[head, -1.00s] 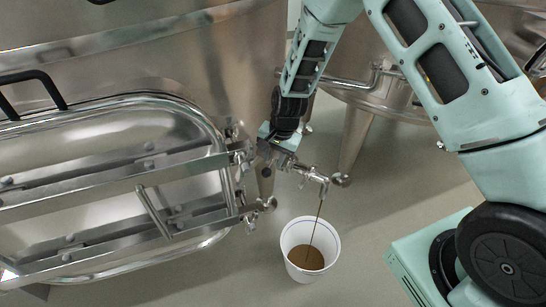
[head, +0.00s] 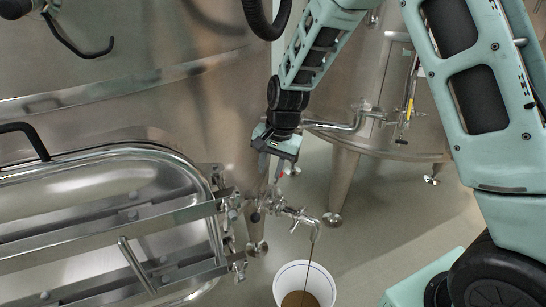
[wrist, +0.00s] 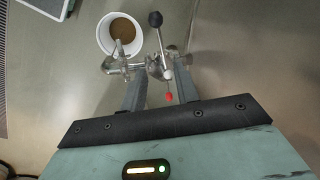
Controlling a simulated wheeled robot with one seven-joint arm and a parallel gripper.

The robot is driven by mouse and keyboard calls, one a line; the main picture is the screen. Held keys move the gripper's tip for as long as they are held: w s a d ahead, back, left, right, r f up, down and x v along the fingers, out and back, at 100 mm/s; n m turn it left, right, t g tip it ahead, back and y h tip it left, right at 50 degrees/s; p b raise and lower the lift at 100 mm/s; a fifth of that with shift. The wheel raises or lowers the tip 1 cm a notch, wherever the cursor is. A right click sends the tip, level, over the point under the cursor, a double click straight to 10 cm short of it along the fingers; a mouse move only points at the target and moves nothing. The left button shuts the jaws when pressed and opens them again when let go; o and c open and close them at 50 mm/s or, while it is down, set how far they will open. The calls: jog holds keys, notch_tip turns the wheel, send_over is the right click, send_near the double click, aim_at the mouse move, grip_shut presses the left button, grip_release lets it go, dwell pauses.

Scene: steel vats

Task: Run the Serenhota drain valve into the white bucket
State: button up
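The steel drain valve (head: 290,211) sticks out low on the vat, its spout pointing down. A thin dark brown stream (head: 309,245) falls from the spout into the white bucket (head: 289,275) on the floor. Brown liquid (head: 300,299) lies in the bucket, whose lower part is cut off in the head view. The bucket also shows in the wrist view (wrist: 103,38). A black-knobbed lever (wrist: 155,19) and a red tip (wrist: 168,97) show at the valve. My gripper (head: 276,172) is above the valve. Its fingers (wrist: 160,88) are apart, with nothing held between them.
A steel vat (head: 130,110) with a barred oval hatch (head: 110,215) fills the left. A second vat (head: 360,100) on legs stands behind at right, with pipework (head: 350,125) near my arm. Grey floor (head: 375,225) is clear right of the bucket.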

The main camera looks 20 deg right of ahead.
jog(key=shift+s+d+r, duration=0.15)
jog(key=shift+r, duration=0.7)
jog(key=shift+s+d+r, duration=0.1)
jog(key=shift+r, duration=0.75)
dwell(6.3)
